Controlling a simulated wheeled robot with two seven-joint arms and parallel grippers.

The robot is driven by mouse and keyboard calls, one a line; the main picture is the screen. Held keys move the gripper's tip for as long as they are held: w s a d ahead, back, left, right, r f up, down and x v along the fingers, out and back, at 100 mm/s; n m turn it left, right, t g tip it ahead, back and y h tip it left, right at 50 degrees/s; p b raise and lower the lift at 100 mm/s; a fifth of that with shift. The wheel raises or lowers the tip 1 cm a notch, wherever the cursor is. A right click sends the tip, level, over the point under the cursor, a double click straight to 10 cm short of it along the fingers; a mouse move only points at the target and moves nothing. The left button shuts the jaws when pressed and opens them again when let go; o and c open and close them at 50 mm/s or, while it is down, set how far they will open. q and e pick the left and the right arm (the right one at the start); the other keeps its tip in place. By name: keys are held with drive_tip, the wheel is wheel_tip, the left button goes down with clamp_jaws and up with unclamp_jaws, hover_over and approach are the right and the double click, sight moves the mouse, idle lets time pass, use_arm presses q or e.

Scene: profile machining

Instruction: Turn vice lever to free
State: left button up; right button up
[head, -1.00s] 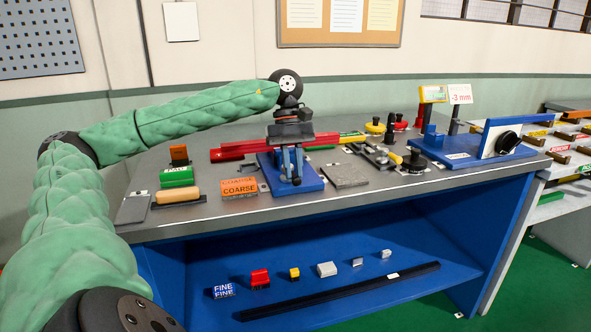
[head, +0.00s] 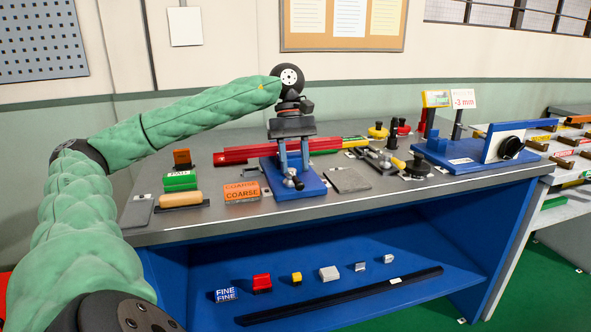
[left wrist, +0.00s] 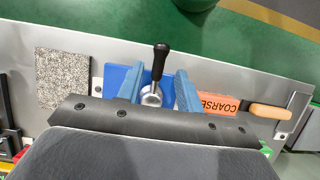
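The vice has a blue base (head: 312,187) near the front of the bench, with a long red profile (head: 235,154) passing behind my gripper. Its lever, with a metal hub (left wrist: 151,96) and black handle (left wrist: 161,60), points toward the bench's front edge in the left wrist view. The lever also shows low on the base in the head view (head: 292,179). My left gripper (head: 294,170) is above the vice, its blue fingers spread wide. In the left wrist view the fingers (left wrist: 158,84) stand either side of the lever, apart from it. My right gripper is out of view.
Left of the vice are an orange COARSE block (head: 242,192), a wooden-handled brush (head: 180,199) and a green block (head: 180,180). Right of it are a grey textured plate (head: 347,179) and a blue measuring fixture (head: 470,155). A lower shelf holds small blocks.

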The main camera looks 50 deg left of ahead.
sight(292, 173)
use_arm(q)
drive_tip(key=shift+p+v, duration=0.3)
drive_tip(key=shift+v, duration=2.35)
